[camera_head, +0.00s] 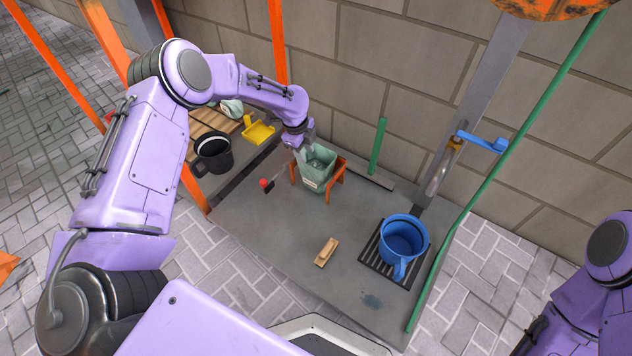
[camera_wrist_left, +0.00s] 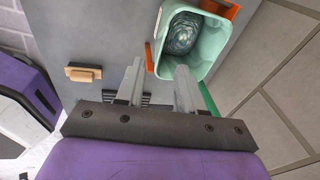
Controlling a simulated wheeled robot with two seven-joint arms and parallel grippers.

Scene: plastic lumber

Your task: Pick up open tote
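The open tote (camera_head: 314,174) is a pale green bin with a white label, held in an orange stand (camera_head: 337,172) on the grey slab near the wall. In the left wrist view the tote (camera_wrist_left: 212,38) shows its open top, with a dark glassy lump inside. My left gripper (camera_head: 303,150) is at the tote's near-left rim. Its two fingers (camera_wrist_left: 158,75) are apart, and one rim wall appears to lie between them; contact cannot be told. My right arm shows at the right edge, but its gripper is not visible.
A blue jug (camera_head: 403,240) stands on a dark grate. A wooden block (camera_head: 326,252) lies on the slab (camera_head: 270,235), also seen in the left wrist view. Green post (camera_head: 377,147) stands right.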

